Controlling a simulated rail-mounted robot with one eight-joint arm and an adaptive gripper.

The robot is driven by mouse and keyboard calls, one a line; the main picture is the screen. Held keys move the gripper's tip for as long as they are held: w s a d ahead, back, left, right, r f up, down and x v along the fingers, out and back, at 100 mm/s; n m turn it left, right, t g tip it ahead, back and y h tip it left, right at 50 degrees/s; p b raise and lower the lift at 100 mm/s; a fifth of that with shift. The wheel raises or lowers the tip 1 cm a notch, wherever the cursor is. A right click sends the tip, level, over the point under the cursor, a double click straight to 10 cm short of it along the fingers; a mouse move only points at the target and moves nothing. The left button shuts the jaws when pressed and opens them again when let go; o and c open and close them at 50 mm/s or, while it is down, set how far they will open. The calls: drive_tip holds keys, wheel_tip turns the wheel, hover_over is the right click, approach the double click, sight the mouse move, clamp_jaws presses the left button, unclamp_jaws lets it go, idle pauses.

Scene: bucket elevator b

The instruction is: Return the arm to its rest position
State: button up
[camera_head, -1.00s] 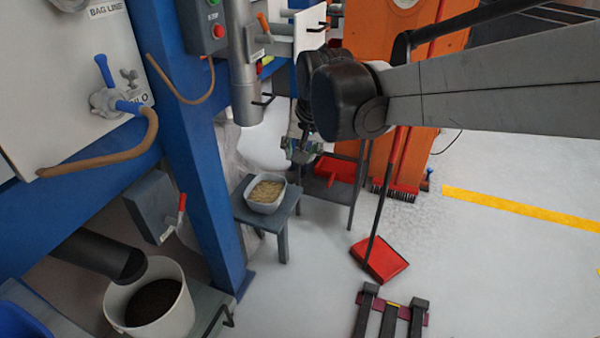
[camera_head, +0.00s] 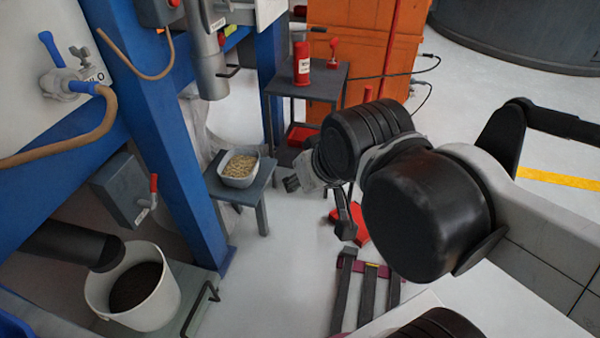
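My arm reaches in from the right of the head view. Its thick black joints fill the middle right. My gripper (camera_head: 318,212) is at the arm's end, at mid-picture, right of the small grey table.
Blue posts (camera_head: 165,120) and a white bucket (camera_head: 150,308) of dark material stand on the left. A grey stand (camera_head: 325,87) holds a red cylinder (camera_head: 301,60). A red dustpan (camera_head: 358,222) and dark forks (camera_head: 368,300) lie below my arm. Open floor is at the right.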

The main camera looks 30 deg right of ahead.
drive_tip(key=shift+r, duration=0.1)
wheel_tip(320, 180, up, 14)
drive_tip(key=p, duration=1.4)
drive_tip(key=shift+c, duration=0.4)
